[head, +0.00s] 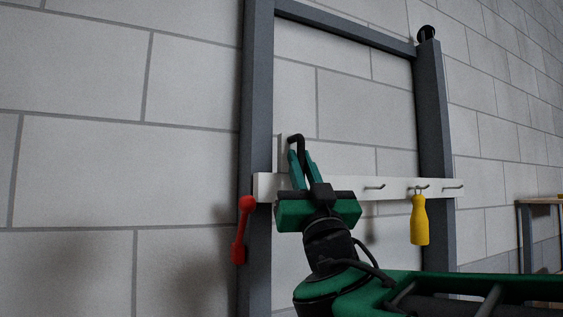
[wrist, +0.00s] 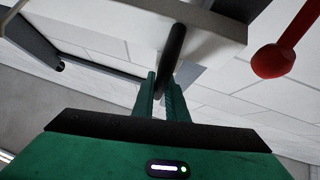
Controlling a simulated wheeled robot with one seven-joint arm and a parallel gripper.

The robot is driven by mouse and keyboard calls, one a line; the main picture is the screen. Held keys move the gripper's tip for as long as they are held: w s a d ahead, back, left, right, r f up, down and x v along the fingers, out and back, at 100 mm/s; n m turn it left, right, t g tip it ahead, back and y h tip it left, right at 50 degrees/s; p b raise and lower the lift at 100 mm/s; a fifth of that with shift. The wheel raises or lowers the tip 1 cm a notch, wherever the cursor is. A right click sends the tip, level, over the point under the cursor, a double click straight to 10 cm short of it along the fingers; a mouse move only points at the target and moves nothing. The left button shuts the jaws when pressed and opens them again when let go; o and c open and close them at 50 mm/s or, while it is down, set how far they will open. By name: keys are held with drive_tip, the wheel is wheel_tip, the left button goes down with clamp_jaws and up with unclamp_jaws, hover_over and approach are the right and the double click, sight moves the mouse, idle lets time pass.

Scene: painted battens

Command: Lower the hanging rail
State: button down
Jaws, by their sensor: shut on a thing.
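The hanging rail (head: 399,188) is a white bar with dark pegs, running across two grey posts at the left (head: 256,110) and right (head: 433,110). A black bent handle (head: 296,138) stands near its left end. My gripper (head: 302,163) is in front of that left end. In the wrist view, my gripper's teal fingers (wrist: 165,88) are shut on the black handle (wrist: 174,48), whose far end meets the white rail (wrist: 205,32). A red lever (head: 241,232) is at the left post, just left of the rail end; it also shows in the wrist view (wrist: 272,60).
A yellow piece (head: 419,220) hangs from a peg on the rail, right of my gripper. A grey crossbar (head: 345,27) joins the posts above. A black round part (head: 427,33) tops the right post. A wooden-topped table (head: 540,201) stands at far right. Pale block wall lies behind.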

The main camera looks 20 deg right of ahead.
drive_tip(key=c, duration=1.8)
unclamp_jaws()
drive_tip(key=shift+o, duration=0.2)
